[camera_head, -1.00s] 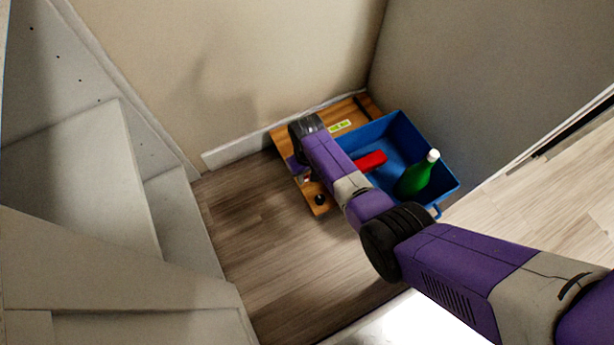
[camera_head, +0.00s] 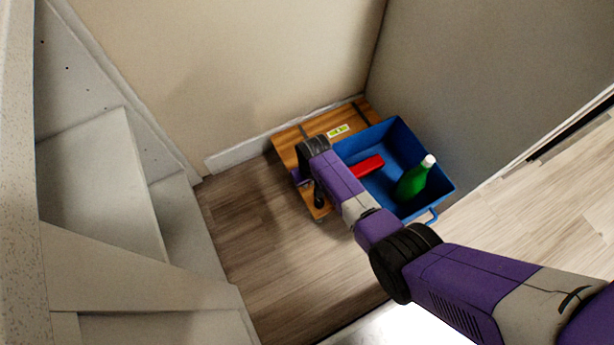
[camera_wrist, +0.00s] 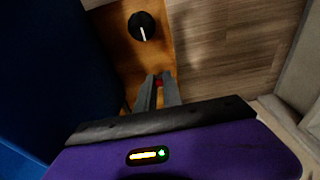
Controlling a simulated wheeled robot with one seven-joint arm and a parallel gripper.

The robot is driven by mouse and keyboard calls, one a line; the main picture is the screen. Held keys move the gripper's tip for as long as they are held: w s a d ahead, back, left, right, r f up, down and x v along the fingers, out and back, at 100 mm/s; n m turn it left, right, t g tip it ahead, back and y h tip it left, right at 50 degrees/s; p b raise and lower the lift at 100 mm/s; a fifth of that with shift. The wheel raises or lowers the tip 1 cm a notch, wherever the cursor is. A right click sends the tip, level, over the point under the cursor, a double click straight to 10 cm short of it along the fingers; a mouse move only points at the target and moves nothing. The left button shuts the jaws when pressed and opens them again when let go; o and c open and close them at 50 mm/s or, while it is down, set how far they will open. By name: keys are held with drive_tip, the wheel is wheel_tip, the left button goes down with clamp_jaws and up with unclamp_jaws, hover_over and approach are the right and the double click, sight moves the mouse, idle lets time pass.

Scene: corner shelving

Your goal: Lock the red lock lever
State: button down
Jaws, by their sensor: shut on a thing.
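In the wrist view, my gripper (camera_wrist: 160,77) points at the wooden board (camera_wrist: 130,50). Its two grey fingers are closed on a small red piece, the red lock lever (camera_wrist: 159,83), of which only a bit shows between them. A round black knob with a white mark (camera_wrist: 143,27) sits on the board beyond the fingertips. In the head view, the wooden board (camera_head: 290,150) lies in the corner by the wall. My arm covers part of it and hides the fingers and the lever there. Whether the lever is locked cannot be told.
A blue bin (camera_head: 440,188) stands right beside the board, holding a green bottle with a white cap (camera_head: 412,180) and a red block (camera_head: 366,166). A green-and-white label (camera_head: 338,131) is on the board. Walls close the corner behind. Wood floor (camera_head: 260,250) in front is clear; pale shelving (camera_head: 100,190) stands left.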

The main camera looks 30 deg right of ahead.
idle(0.3)
drive_tip(key=c, duration=1.5)
unclamp_jaws()
drive_tip(key=shift+r, duration=0.1)
drive_tip(key=r+p, duration=0.2)
drive_tip(key=r, duration=0.1)
drive_tip(key=s+r+p, duration=0.1)
drive_tip(key=r+p, duration=0.1)
drive_tip(key=r, duration=0.2)
drive_tip(key=shift+s+r+p, duration=0.2)
drive_tip(key=shift+p, duration=0.2)
